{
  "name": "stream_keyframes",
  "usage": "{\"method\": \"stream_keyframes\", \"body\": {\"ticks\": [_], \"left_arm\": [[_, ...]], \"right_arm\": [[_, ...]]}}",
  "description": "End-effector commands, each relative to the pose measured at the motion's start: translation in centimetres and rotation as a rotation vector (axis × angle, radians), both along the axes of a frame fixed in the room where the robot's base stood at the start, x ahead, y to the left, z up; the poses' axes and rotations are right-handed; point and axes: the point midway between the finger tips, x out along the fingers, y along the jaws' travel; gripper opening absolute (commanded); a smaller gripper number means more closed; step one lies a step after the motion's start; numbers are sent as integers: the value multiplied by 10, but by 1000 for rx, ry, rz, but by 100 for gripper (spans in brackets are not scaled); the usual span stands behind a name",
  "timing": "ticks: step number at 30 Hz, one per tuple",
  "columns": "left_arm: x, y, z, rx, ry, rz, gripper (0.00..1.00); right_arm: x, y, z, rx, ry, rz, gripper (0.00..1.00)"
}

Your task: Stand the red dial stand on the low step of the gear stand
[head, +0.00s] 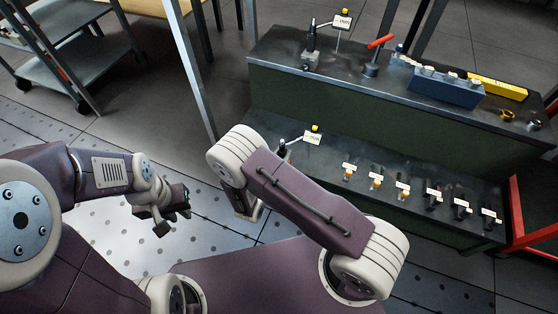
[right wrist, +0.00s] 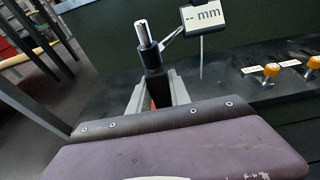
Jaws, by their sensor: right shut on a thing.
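The red dial stand (right wrist: 153,70) shows in the right wrist view as a dark post with a silver top, a white "mm" readout (right wrist: 204,20) and a bit of red low down. My right gripper (right wrist: 157,94) is shut on it, a pale finger on each side. It is upright at the left end of the low step (right wrist: 108,100) of the gear stand. Its foot is hidden, so I cannot tell whether it touches the step. In the head view my right arm hides most of it. My left gripper (head: 172,208) is away over the floor, its jaws unclear.
On the low step stand several yellow-topped (head: 348,174) and black tagged items (head: 432,198). On the upper step are another dial stand (head: 311,58), a red-handled tool (head: 372,64), a blue block (head: 445,88) and a yellow level (head: 498,89). A grey post (head: 190,70) stands at the left.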

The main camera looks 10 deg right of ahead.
Motion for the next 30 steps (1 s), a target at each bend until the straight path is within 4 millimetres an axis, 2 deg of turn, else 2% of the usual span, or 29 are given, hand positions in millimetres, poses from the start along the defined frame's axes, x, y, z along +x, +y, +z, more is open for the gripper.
{"method": "stream_keyframes", "body": {"ticks": [21, 30], "left_arm": [[0, 0, -19, 0, 0, 0, 23], [0, 0, -22, 0, 0, 0, 23]], "right_arm": [[58, -43, -16, -1, -8, -3, 0], [72, -52, -18, -2, -6, -1, 0]]}}
